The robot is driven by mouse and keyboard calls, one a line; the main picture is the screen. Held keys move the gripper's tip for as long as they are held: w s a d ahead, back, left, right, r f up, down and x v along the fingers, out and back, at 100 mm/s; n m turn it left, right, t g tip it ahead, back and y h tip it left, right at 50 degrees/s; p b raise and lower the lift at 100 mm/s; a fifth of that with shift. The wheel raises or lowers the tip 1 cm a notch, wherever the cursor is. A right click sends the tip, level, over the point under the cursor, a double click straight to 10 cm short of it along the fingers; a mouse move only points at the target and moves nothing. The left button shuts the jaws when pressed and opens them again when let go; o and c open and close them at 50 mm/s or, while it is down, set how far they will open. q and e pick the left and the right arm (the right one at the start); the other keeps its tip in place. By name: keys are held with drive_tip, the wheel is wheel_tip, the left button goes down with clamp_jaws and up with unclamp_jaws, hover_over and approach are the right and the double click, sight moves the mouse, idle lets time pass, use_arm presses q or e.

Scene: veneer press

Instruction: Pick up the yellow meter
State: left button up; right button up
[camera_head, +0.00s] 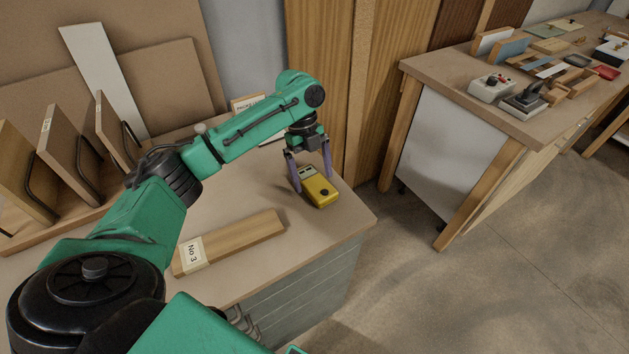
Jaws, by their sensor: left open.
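The yellow meter (321,192) lies on the bench top near its right corner, with a pale display at its far end and a dark round knob. My left gripper (311,184) reaches down over the meter. Its two fingers are apart, one at the left side of the meter and one at the right side near its far end. The fingers are open, and I cannot tell whether they touch the meter. My right gripper is not in view.
A wooden strip labelled No 3 (232,242) lies on the bench top (330,232) left of the meter. A rack of panels (72,150) stands at the left. Wooden boards (335,80) stand behind. Another bench (480,112) with tools is across open floor.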

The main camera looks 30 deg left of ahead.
use_arm(q)
drive_tip(key=shift+d+f, duration=0.1)
drive_tip(key=shift+f, duration=0.55)
drive_tip(key=c, duration=1.5)
